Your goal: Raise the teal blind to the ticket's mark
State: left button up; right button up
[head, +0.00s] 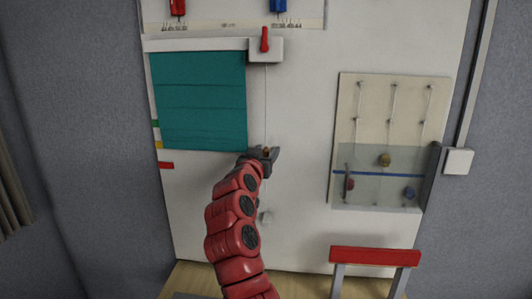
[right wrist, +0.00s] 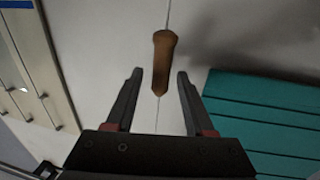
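The teal blind (head: 200,100) hangs partly down on the white board at the upper left. Its lower edge is level with a spot just below the yellow mark (head: 158,145); a green mark (head: 155,124) is higher and a red mark (head: 166,165) lower. A thin cord (head: 266,100) runs down from a white box with a red lever (head: 264,40). My right gripper (head: 268,154) is at the cord's brown pull (right wrist: 164,50). In the right wrist view, its fingers are open, one on each side of the pull, with gaps. My left gripper is out of view. I cannot make out a ticket.
A pegged panel (head: 347,110) with a clear cover and coloured knobs is at the right. A red-topped stand (head: 375,256) is at the lower right. A small white knob (head: 266,217) is below my gripper. Another red handle (head: 177,7) and a blue one (head: 278,5) are above.

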jog(key=shift+s, duration=0.1)
jog(key=b+v, duration=0.4)
jog(key=v, duration=1.3)
jog(key=shift+s, duration=0.15)
